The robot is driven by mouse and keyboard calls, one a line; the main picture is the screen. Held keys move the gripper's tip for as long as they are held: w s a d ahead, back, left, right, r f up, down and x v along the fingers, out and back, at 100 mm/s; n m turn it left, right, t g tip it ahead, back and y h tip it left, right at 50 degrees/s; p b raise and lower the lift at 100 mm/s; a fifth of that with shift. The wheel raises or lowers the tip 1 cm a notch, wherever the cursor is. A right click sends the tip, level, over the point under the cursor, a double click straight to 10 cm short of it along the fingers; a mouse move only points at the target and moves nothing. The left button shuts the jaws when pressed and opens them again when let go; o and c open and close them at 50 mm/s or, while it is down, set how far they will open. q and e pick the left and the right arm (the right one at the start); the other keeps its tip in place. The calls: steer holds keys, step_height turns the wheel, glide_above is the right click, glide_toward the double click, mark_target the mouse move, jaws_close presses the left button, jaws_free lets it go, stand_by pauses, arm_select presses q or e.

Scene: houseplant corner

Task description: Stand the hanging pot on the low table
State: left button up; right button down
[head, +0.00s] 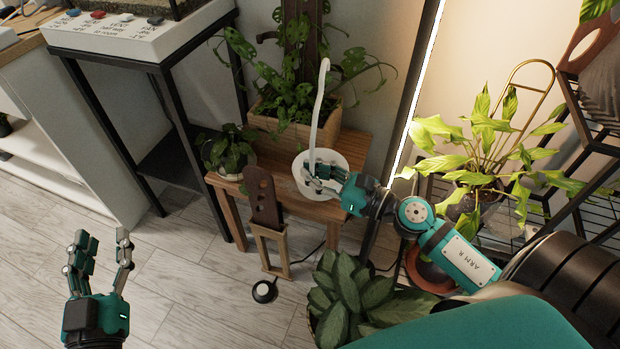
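A small pot (231,173) with a trailing green plant sits at the left end of the wooden low table (330,209). It seems to be the hanging pot, but I see no hanger on it. A white round vessel (338,160) with a long thin curved upright part is at the table's right end. My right gripper (318,178) is over this vessel, its fingers overlapping it; I cannot tell whether they grip it. My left gripper (98,250) is open and empty over the floor at lower left, apart from everything.
A wooden planter (272,125) with a tall leafy plant fills the table's back. A dark brown board (263,197) on a small wooden frame stands at the front. A broad-leaved plant (350,295) is on the floor. A black stand (150,125) is at left. The left floor is clear.

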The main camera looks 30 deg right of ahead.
steer(key=shift+w, duration=0.3)
arm_select(q)
steer(key=s+r+t+h+b, duration=0.2)
steer(key=r+t, duration=0.4)
steer(key=r, duration=0.3)
steer(key=shift+s+d, duration=0.2)
steer(key=shift+s, duration=0.55)
arm_select(e)
steer(key=shift+w+f, duration=0.2)
steer(key=shift+f, duration=0.7)
steer(key=shift+w+f, duration=0.15)
steer(key=shift+f, duration=0.7)
steer(key=shift+f+b, duration=0.15)
steer(key=shift+b, duration=0.15)
steer(key=c, duration=1.5)
jaws_free()
arm_select(q)
steer(key=shift+s+r+t, duration=0.25)
steer(key=shift+s+t, duration=0.05)
steer(key=shift+t, duration=0.1)
steer(key=shift+w+h, duration=0.1)
steer(key=shift+h, duration=0.2)
